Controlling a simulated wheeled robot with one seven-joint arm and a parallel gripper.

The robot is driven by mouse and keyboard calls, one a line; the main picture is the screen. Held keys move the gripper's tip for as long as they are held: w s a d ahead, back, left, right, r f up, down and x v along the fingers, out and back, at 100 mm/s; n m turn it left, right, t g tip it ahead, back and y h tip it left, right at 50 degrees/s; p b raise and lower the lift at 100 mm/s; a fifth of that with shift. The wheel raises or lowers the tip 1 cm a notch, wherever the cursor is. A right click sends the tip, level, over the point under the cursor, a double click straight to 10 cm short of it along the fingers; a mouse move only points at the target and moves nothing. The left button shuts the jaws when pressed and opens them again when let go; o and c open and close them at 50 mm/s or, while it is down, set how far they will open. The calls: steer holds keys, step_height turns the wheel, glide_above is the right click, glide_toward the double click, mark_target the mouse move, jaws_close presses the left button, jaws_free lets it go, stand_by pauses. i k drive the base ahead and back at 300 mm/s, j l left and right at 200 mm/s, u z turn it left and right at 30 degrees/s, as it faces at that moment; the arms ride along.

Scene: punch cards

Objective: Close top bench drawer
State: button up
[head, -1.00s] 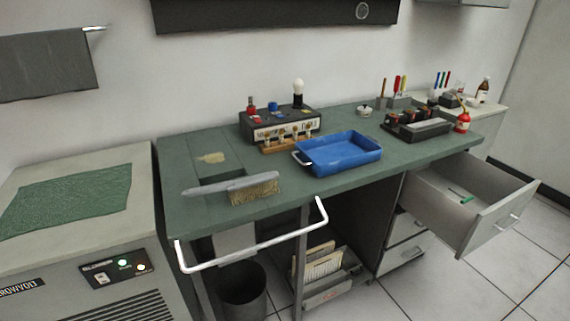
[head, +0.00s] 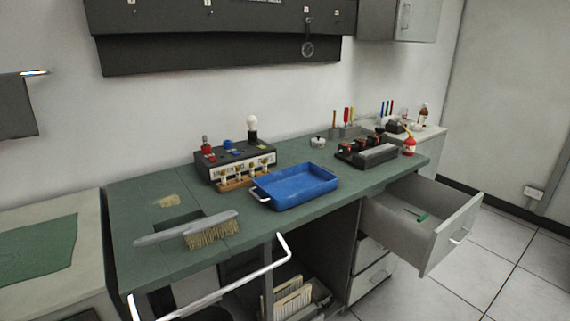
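The top bench drawer (head: 452,238) is pulled far out at the right end of the green workbench (head: 130,215). It is a grey box with a metal handle (head: 460,236) on its front. A small green item (head: 417,215) lies inside it. The lower drawers (head: 372,277) beneath it look shut. My gripper is not in the head view.
On the bench are a blue tray (head: 295,187), a brush (head: 212,232), a dark instrument box (head: 235,160) and a black rack (head: 368,152). A white rail (head: 230,288) juts from the bench front. Tiled floor (head: 480,275) is clear around the open drawer.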

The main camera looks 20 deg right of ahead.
mark_target(452, 213)
steer(key=i+l+z, duration=0.1)
steer(key=z, duration=0.75)
steer(key=i+z, duration=0.4)
steer(key=i+j+z, duration=0.1)
steer(key=i+z, duration=0.3)
steer(key=i+j, duration=0.15)
steer(key=i, duration=0.15)
steer(key=i+j+z, duration=0.1)
steer(key=i, duration=0.25)
